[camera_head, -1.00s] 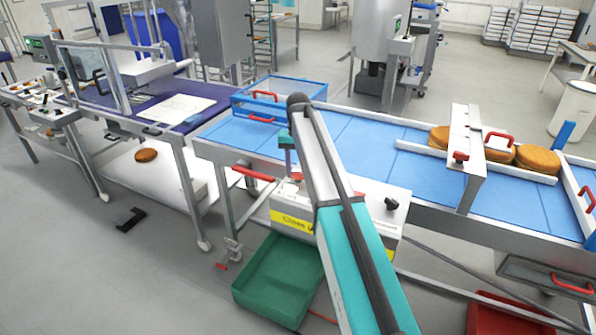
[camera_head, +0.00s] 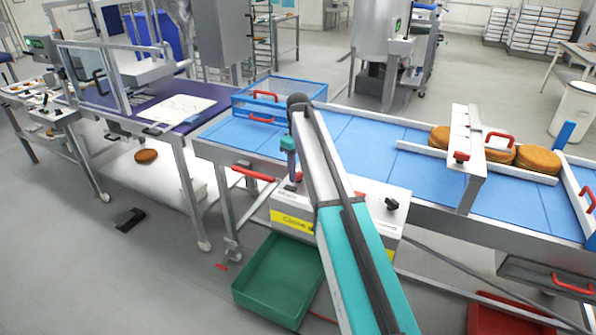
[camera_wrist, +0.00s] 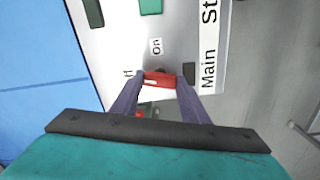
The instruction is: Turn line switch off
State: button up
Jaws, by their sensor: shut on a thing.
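A control box (camera_head: 343,204) with a pale top and a yellow label stands at the front edge of the blue conveyor. In the wrist view its panel (camera_wrist: 112,42) carries the labels "On" and "Main St…", and part of another label shows left of my fingers. My gripper (camera_wrist: 160,84) is shut on a red switch handle (camera_wrist: 160,78), one finger at each end, beside the "On" label. In the head view my gripper (camera_head: 291,176) points down at the left part of the box top. My arm hides part of the box there.
A black knob (camera_head: 391,204) sticks up on the right of the box. The blue conveyor (camera_head: 372,140) behind carries round cakes (camera_head: 538,160) under a white gate (camera_head: 465,155). A green bin (camera_head: 279,283) stands on the floor below the box.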

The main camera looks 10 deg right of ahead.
aim_at(298, 173)
jog(key=shift+w+n, duration=0.1)
jog(key=shift+n, duration=1.5)
jog(key=o, duration=1.1)
jog(key=shift+c, duration=0.2)
jog(key=shift+r, duration=0.1)
notch_tip(298, 173, up, 14)
jog(key=b, duration=0.3)
